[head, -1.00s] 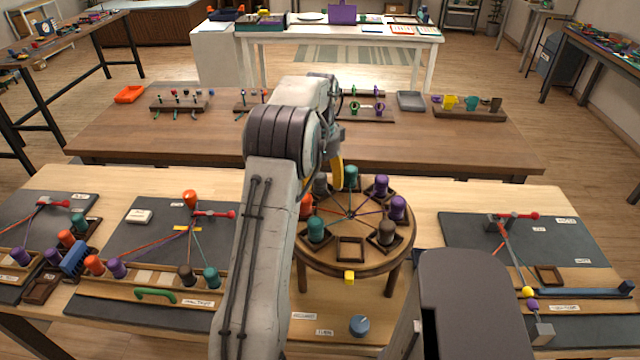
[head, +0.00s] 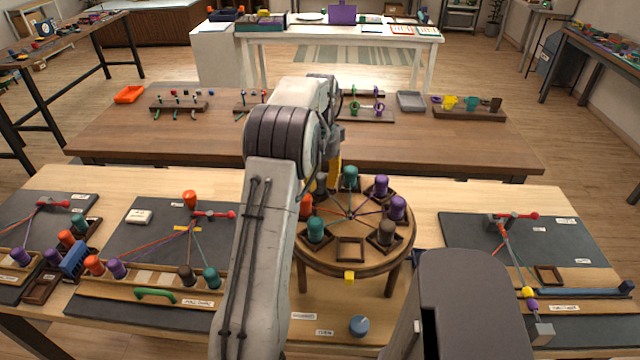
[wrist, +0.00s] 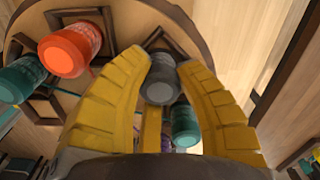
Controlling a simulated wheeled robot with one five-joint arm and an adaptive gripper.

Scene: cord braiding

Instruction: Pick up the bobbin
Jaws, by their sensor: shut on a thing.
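A dark grey-brown bobbin (wrist: 160,85) sits between the yellow fingers of my gripper (wrist: 163,75) in the wrist view, and the fingers are shut on it. In the head view this bobbin (head: 321,184) is at the far left side of the round braiding stand (head: 340,263), partly hidden by my arm. My gripper (head: 334,168) reaches down there, mostly hidden behind my arm. I cannot tell whether the bobbin is clear of its socket.
An orange bobbin (wrist: 69,51) and teal bobbins (wrist: 185,125) stand close by on the stand. The front socket (head: 350,249) is empty. A brown table (head: 200,150) stands behind.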

